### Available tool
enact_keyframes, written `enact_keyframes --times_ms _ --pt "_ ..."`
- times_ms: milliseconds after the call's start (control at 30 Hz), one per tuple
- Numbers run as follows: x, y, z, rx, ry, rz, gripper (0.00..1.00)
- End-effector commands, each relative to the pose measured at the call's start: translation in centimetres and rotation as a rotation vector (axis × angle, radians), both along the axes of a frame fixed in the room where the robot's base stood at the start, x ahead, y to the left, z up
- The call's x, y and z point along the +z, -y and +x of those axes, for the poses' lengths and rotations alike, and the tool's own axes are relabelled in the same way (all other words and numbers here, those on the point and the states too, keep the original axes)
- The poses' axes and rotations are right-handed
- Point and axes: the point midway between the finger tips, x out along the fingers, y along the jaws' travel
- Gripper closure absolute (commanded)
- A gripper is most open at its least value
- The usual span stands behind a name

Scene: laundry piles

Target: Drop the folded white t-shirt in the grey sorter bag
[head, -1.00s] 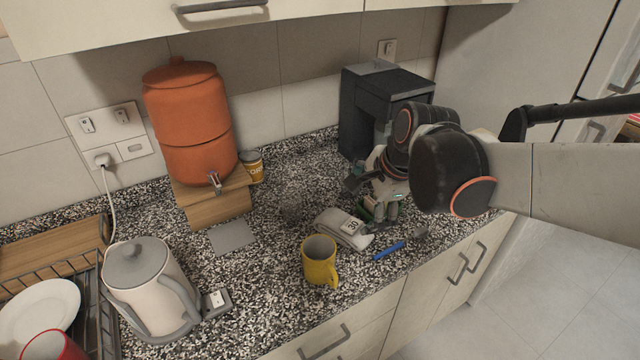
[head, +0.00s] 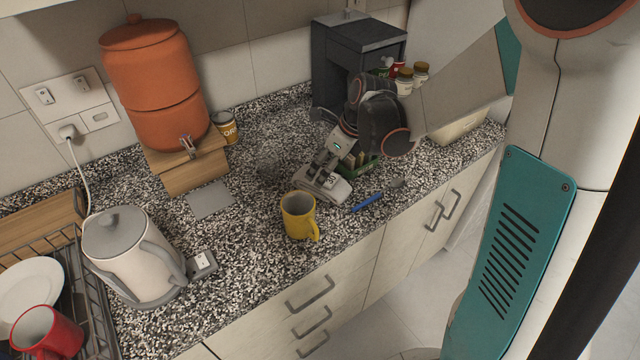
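The folded white t-shirt (head: 338,192) lies on the speckled counter, just behind and right of the yellow mug. My gripper (head: 320,178) points down at the t-shirt, and its fingers cover part of it. I cannot tell whether the fingers touch the cloth or how far apart they are. No grey sorter bag shows in this view.
The yellow mug (head: 299,215) stands close to the t-shirt, and a blue-handled tool (head: 367,202) lies to its right. A green container (head: 362,165) and jars (head: 405,82) are behind my gripper. A kettle (head: 130,255) and an orange dispenser (head: 155,85) stand left.

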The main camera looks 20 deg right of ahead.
Motion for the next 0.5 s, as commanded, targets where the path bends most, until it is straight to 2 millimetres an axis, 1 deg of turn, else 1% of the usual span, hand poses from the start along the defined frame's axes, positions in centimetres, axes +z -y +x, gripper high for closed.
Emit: enact_keyframes --times_ms 33,67,267,333,500 --pt "-0.7 -0.2 0.2 0.001 0.0 0.0 0.12" --pt "-0.9 -0.3 0.2 0.002 0.0 -0.001 0.12" --pt "-1.7 -0.4 0.5 0.001 0.0 0.0 0.12" --pt "-2.3 -0.5 0.6 0.001 0.0 0.0 0.12" --pt "-4.8 -0.7 1.0 0.001 0.0 0.0 0.12"
